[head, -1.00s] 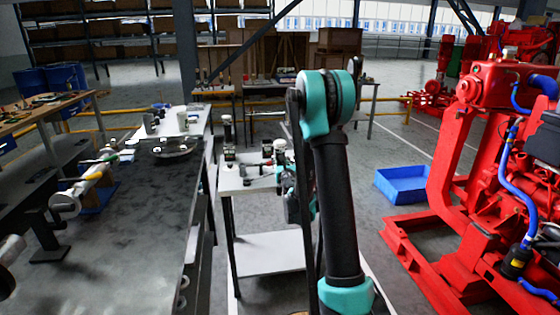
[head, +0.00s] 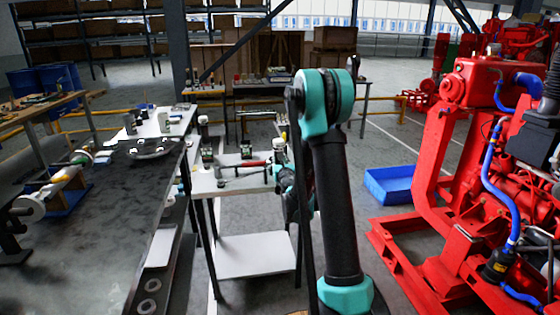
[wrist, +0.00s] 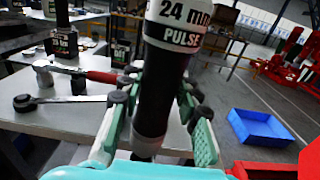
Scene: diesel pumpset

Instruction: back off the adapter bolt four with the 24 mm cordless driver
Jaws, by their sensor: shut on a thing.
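The cordless driver (wrist: 163,100), a dark cylinder with a white band marked "24 mm PULSE", stands between the teal fingers of my gripper (wrist: 155,98) in the wrist view. The gripper is shut on it. In the head view my gripper (head: 284,172) is partly behind my own arm, at the right end of the white table, and the driver's pale top (head: 279,144) shows above it. The red diesel pumpset (head: 455,180) stands at the right, apart from the gripper. I cannot pick out adapter bolt four; the driver's working end is hidden.
A blue tray (head: 388,186) lies on the floor before the pumpset. A long dark bench (head: 95,235) fills the left.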

